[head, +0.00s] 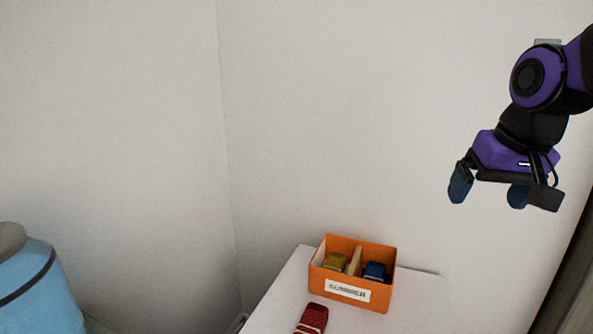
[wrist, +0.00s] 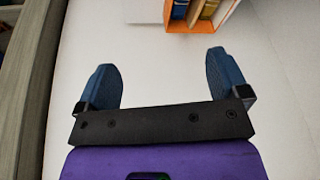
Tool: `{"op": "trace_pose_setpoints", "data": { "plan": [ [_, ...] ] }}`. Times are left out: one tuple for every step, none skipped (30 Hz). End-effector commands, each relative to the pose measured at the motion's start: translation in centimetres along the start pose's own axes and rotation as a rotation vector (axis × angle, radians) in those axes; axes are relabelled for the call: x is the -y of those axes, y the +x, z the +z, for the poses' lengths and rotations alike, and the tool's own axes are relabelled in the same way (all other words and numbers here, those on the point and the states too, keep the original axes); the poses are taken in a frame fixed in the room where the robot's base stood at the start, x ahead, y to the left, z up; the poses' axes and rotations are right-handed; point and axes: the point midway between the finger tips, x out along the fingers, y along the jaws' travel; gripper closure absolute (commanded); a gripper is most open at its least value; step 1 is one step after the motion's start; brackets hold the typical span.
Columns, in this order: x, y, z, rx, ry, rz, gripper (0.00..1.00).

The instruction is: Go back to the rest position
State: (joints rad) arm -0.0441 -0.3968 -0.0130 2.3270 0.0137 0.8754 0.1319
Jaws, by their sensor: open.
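My gripper (head: 489,193) is raised at the upper right of the head view, in front of the wall. Its two blue-padded fingers are spread apart with nothing between them. In the wrist view my gripper (wrist: 165,82) is also open and empty. It is apart from the table and everything on it.
A white table (head: 285,292) holds an orange divided box (head: 378,296) with a yellow item (head: 336,262) and a blue item (head: 374,271) in separate compartments. A red item (head: 312,319) lies in front. A light-blue rounded object (head: 40,290) stands lower left. A wall rises behind.

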Motion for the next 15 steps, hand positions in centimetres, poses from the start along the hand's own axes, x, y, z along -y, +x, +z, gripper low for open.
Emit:
{"op": "trace_pose_setpoints", "data": {
  "plan": [
    [-0.3, -0.8, 1.4, -0.02, -0.011, 0.0, 0.07],
    [-0.5, -1.2, 2.2, -0.029, -0.02, 0.0, 0.07],
    [-0.7, -1.6, 3.3, -0.04, -0.029, 0.001, 0.07],
    [-0.9, -1.9, 4.0, -0.049, -0.037, 0.002, 0.07],
    [-1.0, -2.2, 4.8, -0.057, -0.046, 0.003, 0.07],
    [-1.2, -2.5, 5.8, -0.069, -0.055, 0.005, 0.07],
    [-1.4, -2.7, 6.6, -0.077, -0.062, 0.006, 0.07],
    [-1.5, -2.9, 7.2, -0.085, -0.07, 0.007, 0.07],
    [-1.6, -3.0, 8.1, -0.094, -0.078, 0.009, 0.07],
    [-1.7, -3.1, 8.6, -0.1, -0.084, 0.01, 0.07],
    [-1.8, -3.2, 9.1, -0.106, -0.089, 0.011, 0.07],
    [-1.9, -3.2, 9.7, -0.112, -0.096, 0.012, 0.07],
    [-2.0, -3.3, 10.1, -0.116, -0.1, 0.013, 0.07],
    [-2.0, -3.3, 10.4, -0.12, -0.103, 0.014, 0.07],
    [-2.1, -3.3, 10.8, -0.123, -0.106, 0.015, 0.07]
  ]
}}
